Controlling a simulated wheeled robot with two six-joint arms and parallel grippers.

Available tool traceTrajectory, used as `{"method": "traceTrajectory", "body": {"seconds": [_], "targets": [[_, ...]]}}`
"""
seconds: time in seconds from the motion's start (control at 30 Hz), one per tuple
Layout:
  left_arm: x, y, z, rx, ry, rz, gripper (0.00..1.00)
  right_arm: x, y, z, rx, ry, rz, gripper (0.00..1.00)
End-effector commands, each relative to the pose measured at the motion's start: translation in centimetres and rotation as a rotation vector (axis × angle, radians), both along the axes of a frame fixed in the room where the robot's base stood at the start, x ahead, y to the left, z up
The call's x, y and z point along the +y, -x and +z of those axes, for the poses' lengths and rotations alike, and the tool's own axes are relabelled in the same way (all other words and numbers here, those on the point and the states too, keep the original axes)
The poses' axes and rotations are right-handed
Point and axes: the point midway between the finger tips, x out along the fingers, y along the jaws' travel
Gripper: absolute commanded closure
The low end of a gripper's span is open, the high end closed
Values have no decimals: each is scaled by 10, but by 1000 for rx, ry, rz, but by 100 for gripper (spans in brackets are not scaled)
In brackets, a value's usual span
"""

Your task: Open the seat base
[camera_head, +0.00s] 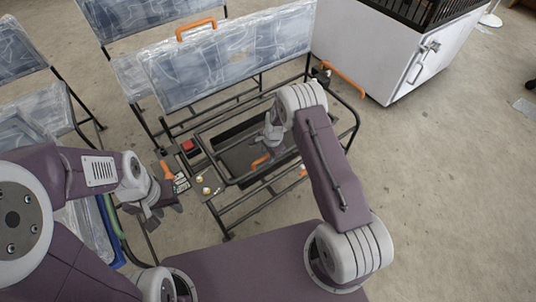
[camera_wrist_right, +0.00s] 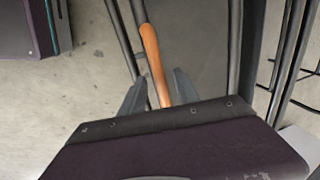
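The seat base (camera_head: 238,158) is a dark flat panel inside a black tubular frame at the middle of the head view. A small orange handle (camera_head: 260,161) is on it, and an orange handle also shows in the right wrist view (camera_wrist_right: 151,50). My right gripper (camera_head: 268,142) is over the panel near this handle. In the right wrist view its two fingers (camera_wrist_right: 160,92) are apart, one on each side of the handle's line, not visibly closed on it. My left gripper (camera_head: 165,209) is left of the frame, its fingers apart and seemingly empty.
A red block (camera_head: 188,146) and small yellow-white parts (camera_head: 207,190) lie at the frame's left side. A white cabinet (camera_head: 385,60) stands at back right.

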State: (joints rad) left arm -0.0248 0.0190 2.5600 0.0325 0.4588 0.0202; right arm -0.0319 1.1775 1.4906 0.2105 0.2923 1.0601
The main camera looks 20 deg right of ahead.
Motion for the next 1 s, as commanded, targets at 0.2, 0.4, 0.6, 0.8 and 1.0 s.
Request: {"method": "traceTrajectory", "body": {"seconds": [0.2,0.4,0.6,0.8,1.0], "targets": [[0,0,0,0,0,0,64,0,0,0,0,0,0,100],[0,0,0,0,0,0,64,0,0,0,0,0,0,100],[0,0,0,0,0,0,64,0,0,0,0,0,0,100],[0,0,0,0,0,0,64,0,0,0,0,0,0,100],[0,0,0,0,0,0,64,0,0,0,0,0,0,100]]}}
